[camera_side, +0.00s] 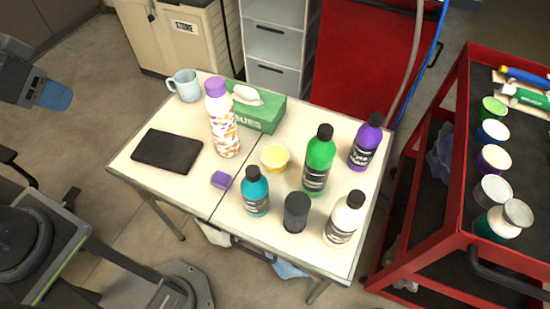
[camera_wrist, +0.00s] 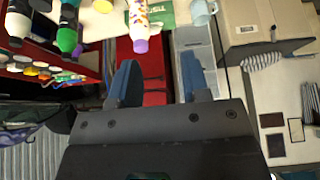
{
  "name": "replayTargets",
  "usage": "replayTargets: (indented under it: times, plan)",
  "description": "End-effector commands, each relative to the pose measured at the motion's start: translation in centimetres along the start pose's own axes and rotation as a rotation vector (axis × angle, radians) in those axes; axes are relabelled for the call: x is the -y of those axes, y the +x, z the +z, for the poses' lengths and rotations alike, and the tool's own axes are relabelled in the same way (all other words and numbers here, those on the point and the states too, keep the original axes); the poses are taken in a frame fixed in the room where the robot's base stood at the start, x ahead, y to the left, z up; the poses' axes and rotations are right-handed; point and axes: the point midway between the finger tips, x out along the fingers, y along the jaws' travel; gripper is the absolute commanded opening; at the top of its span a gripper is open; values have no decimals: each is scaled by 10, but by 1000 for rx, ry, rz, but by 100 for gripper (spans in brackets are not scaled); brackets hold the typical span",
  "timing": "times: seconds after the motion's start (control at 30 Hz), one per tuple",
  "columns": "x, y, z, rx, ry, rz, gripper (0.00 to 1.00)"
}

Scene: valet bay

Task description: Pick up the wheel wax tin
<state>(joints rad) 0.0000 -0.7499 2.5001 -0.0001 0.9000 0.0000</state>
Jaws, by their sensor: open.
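I cannot read a wheel wax label on any tin.
On the white table (camera_side: 130,170), several bottles, a black cylinder (camera_side: 296,212) and a green tissue box (camera_side: 258,108) crowd around the yellow tub. A patterned bottle (camera_side: 222,120), mug (camera_side: 185,86), black wallet-like item (camera_side: 167,151) and purple block (camera_side: 221,180) are further left.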

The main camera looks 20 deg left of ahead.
Motion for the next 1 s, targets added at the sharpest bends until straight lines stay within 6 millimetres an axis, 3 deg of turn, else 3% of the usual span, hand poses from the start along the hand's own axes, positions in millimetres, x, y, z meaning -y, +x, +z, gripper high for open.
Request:
replayTargets:
  times: [0.23,0.8,1.0]
  plan:
    - [0,0,0,0,0,0,44]
    - [0,0,0,0,0,0,98]
    - [0,0,0,0,0,0,100]
